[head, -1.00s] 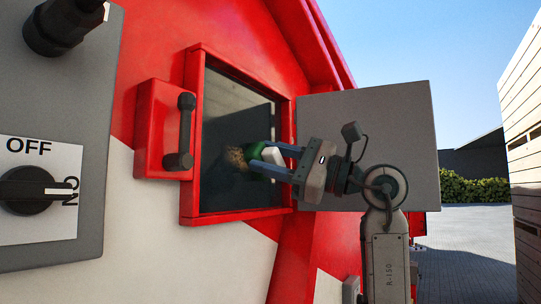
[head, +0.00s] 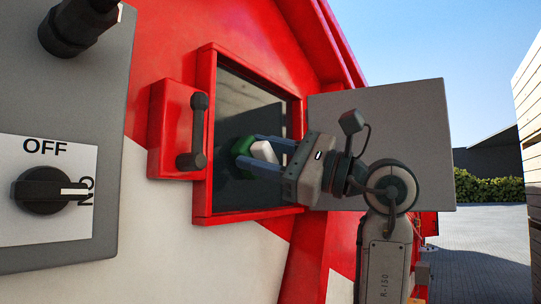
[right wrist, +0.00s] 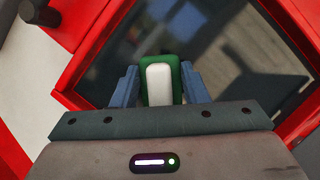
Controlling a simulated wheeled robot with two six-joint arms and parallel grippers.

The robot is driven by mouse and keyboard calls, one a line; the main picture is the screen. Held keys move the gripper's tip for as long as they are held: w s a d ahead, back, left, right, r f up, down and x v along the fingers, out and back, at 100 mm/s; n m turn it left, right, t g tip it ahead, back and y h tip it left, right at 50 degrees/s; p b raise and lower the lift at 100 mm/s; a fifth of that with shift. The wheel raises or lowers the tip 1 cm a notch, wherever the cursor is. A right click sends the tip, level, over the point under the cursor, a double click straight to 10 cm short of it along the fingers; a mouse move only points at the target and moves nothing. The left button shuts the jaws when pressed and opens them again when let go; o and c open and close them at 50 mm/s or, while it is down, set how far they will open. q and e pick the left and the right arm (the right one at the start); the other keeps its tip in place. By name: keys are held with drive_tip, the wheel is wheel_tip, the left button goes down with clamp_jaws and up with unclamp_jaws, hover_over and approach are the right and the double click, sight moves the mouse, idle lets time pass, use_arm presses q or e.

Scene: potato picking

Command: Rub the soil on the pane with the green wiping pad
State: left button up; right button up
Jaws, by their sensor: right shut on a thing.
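The dark glass pane (head: 232,105) sits in a red frame on the red and white machine wall. My right gripper (head: 256,151) is shut on the white back of the green wiping pad (head: 242,146). The pad's green face is turned to the pane and is at or very close to the glass; I cannot tell whether it touches. In the right wrist view the pad (right wrist: 160,61) sits between the two blue fingers, with dark glass behind it. No soil shows on the visible glass; the area behind the pad is hidden. My left gripper is not in view.
A black handle (head: 197,130) on a red block stands left of the pane. A grey panel (head: 60,220) with a rotary switch (head: 45,190) is at far left. A flat grey plate (head: 420,125) stands out right of the pane. Wooden crates (head: 530,110) are at far right.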

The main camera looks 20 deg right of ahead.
drive_tip(key=shift+s+a, duration=0.65)
drive_tip(key=shift+a, duration=0.15)
drive_tip(key=shift+d, duration=0.1)
drive_tip(key=shift+s+d+f, duration=0.1)
drive_tip(key=shift+s+d, duration=0.2)
drive_tip(key=shift+s+d+b, duration=0.4)
drive_tip(key=shift+s+d, duration=0.35)
drive_tip(key=shift+s, duration=0.25)
drive_tip(key=shift+s+d+b, duration=0.4)
drive_tip(key=shift+s+d, duration=0.35)
drive_tip(key=shift+s, duration=0.2)
drive_tip(key=shift+s+d+b, duration=0.4)
drive_tip(key=shift+s+d, duration=0.55)
drive_tip(key=shift+s, duration=0.25)
